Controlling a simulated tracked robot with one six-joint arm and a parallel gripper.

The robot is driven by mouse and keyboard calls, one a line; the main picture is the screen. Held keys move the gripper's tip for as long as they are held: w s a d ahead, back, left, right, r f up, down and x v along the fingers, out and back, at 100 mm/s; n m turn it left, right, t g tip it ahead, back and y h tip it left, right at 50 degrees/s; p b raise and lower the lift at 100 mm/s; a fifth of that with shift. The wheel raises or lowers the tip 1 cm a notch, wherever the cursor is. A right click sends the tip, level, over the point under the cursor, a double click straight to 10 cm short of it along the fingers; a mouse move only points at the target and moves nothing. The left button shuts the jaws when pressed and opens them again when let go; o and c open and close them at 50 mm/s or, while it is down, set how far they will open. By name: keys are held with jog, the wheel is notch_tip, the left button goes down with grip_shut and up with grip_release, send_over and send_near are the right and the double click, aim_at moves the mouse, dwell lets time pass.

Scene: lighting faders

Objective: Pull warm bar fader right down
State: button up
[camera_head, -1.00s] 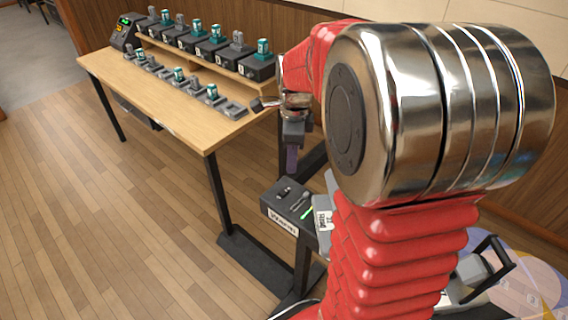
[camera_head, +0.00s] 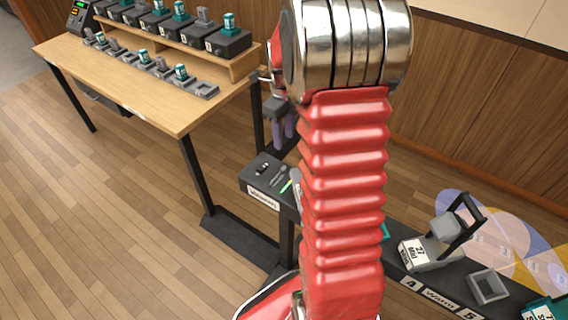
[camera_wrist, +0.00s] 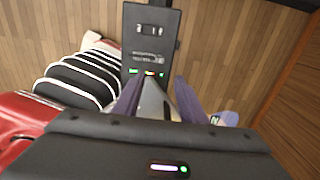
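My gripper (camera_head: 283,130) hangs above a black console box (camera_head: 262,172) in the head view; its two purple fingers are apart. In the wrist view my gripper (camera_wrist: 158,105) is open, with a grey wedge-shaped piece visible between the fingers. I cannot tell whether they touch it. The console box (camera_wrist: 152,40) lies beyond the fingertips, with small coloured marks at its near edge. A white label (camera_head: 263,197) on its front is too small to read surely. I cannot pick out the warm bar fader with certainty; my red arm hides part of the console.
A grey block with a black handle (camera_head: 460,225) stands on the dark rail at right, beside an empty grey frame (camera_head: 488,286). A wooden table (camera_head: 150,90) with several dark units stands at the left. Open wooden floor lies in front.

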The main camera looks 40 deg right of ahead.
aim_at(284, 167)
notch_tip(284, 167, down, 13)
jog(key=shift+f, duration=0.15)
dwell(0.4)
jog(key=shift+c, duration=0.3)
grip_shut()
dwell(0.4)
